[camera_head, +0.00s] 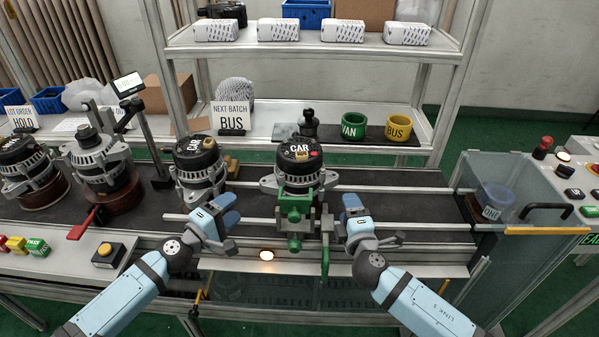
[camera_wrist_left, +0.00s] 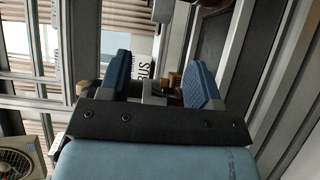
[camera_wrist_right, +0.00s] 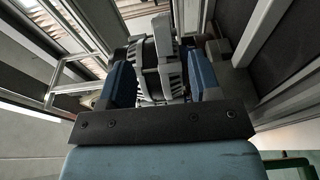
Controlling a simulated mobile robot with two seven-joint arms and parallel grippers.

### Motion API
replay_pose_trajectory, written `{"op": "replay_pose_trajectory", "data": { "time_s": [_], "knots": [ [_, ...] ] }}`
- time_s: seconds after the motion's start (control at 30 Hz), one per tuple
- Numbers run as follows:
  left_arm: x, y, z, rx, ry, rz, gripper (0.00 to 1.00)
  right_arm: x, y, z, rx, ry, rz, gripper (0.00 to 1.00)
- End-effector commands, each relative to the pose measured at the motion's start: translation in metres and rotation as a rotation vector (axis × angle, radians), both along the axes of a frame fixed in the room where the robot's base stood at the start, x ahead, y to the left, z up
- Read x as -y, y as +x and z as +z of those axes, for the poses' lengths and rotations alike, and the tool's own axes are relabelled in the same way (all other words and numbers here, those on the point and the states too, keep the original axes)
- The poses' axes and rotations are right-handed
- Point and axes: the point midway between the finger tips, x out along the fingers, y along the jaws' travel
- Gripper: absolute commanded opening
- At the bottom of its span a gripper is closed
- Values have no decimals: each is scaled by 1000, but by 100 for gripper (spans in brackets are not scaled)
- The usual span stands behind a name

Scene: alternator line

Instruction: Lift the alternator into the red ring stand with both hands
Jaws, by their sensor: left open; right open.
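An alternator (camera_head: 298,166) with a black top labelled CAR stands on the dark conveyor behind a green clamp (camera_head: 296,214), which hides its lower part. A second alternator (camera_head: 199,166) stands just left of it. My left gripper (camera_head: 226,207) is open and empty in front of the line, left of the clamp. My right gripper (camera_head: 354,207) is open and empty, right of the clamp. In the right wrist view an alternator (camera_wrist_right: 160,62) shows beyond and between the open fingers. I cannot single out the red ring stand; dark red round bases (camera_head: 112,197) sit under alternators at the left.
Green VAN (camera_head: 353,126) and yellow BUS (camera_head: 398,128) rings stand on the back shelf. A clear-walled box (camera_head: 520,190) closes the right end. A red-handled lever (camera_head: 85,224) and a yellow button (camera_head: 106,250) are at the left. The belt right of the clamp is clear between metal rails.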

Motion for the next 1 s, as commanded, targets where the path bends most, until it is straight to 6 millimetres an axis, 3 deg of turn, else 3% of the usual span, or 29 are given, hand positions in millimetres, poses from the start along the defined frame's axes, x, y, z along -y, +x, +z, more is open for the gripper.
{"op": "replay_pose_trajectory", "data": {
  "time_s": [0.3,0.5,0.7,1.0],
  "knots": [
    [44,48,1,1,-2,0,57,-4,64,1,1,0,-1,57],
    [64,72,1,1,-1,1,57,-6,96,0,0,1,0,57],
    [74,83,1,2,1,1,57,-7,111,0,-1,1,1,57],
    [75,85,0,1,1,0,57,-7,113,0,-1,2,1,57]
  ]
}}
